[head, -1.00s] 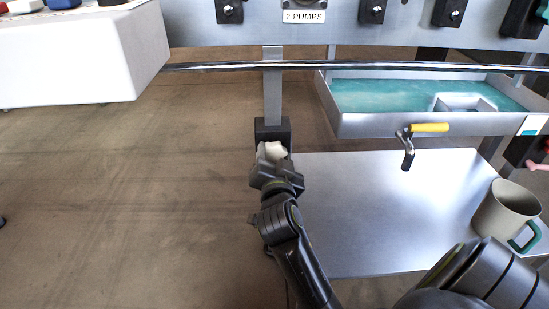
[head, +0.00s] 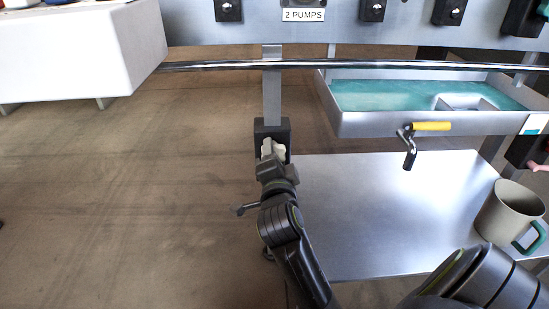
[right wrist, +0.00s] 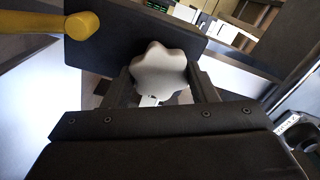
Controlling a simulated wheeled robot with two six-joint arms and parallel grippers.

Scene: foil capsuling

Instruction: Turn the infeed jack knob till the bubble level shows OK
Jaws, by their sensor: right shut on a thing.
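The infeed jack knob is an off-white lobed knob (head: 276,149) on a black block (head: 262,129) below a grey upright post. My right gripper (head: 271,160) is at the knob, shut on it, and partly covers it in the head view. In the right wrist view the knob (right wrist: 160,72) sits between the two dark fingers (right wrist: 160,92), in front of a dark plate. I cannot make out the bubble level in either view. My left gripper is not in view.
A steel rail (head: 350,65) runs across above the knob. A tray with teal inside (head: 375,125) and a yellow-handled valve (head: 430,127) is at right. Below it, a steel shelf (head: 390,200) bears a beige mug (head: 505,210). A white box (head: 80,60) is at upper left.

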